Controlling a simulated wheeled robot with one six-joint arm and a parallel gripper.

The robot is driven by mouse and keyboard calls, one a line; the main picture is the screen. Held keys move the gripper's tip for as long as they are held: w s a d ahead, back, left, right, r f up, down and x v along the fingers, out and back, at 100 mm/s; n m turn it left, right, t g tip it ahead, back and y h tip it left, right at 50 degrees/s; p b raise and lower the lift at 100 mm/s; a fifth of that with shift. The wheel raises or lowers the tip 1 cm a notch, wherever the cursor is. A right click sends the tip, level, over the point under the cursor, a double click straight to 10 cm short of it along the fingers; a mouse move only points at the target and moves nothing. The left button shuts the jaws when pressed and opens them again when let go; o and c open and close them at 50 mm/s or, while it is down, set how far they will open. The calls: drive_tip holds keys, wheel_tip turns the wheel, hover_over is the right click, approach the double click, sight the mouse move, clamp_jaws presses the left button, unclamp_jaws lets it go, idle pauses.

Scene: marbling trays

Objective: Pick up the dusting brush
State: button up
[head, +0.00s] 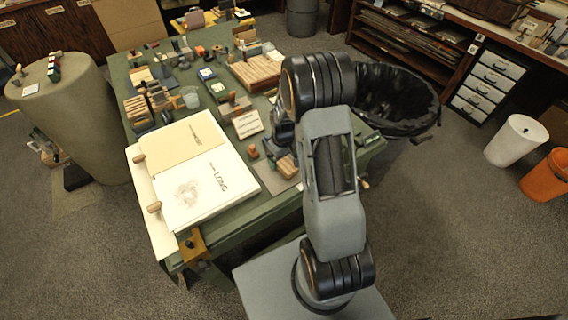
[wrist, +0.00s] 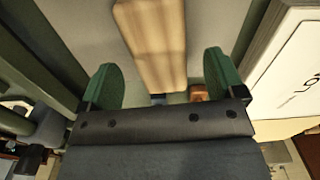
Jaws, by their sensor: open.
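A pale wooden piece (wrist: 155,40), long and block-like, lies on a grey mat (wrist: 80,25) in the wrist view. It may be the dusting brush, but I see no bristles. In the head view the wooden piece (head: 287,166) shows partly beside my arm at the table's near right corner. My gripper (wrist: 160,80) has its two green fingers spread wide, one on each side of the line of the wood. The fingers look apart from it, and nothing is held.
An open book (head: 205,180) lies to the left of the mat, with a small brown knobbed stamp (head: 253,151) between them. Wooden blocks (head: 256,72) and tools crowd the far table. A black-lined bin (head: 395,100) stands beyond my arm. Open carpet lies to the right.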

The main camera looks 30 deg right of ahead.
sight(284, 161)
drive_tip(key=shift+f, duration=1.5)
drive_tip(key=shift+c, duration=0.4)
drive_tip(key=c, duration=0.9)
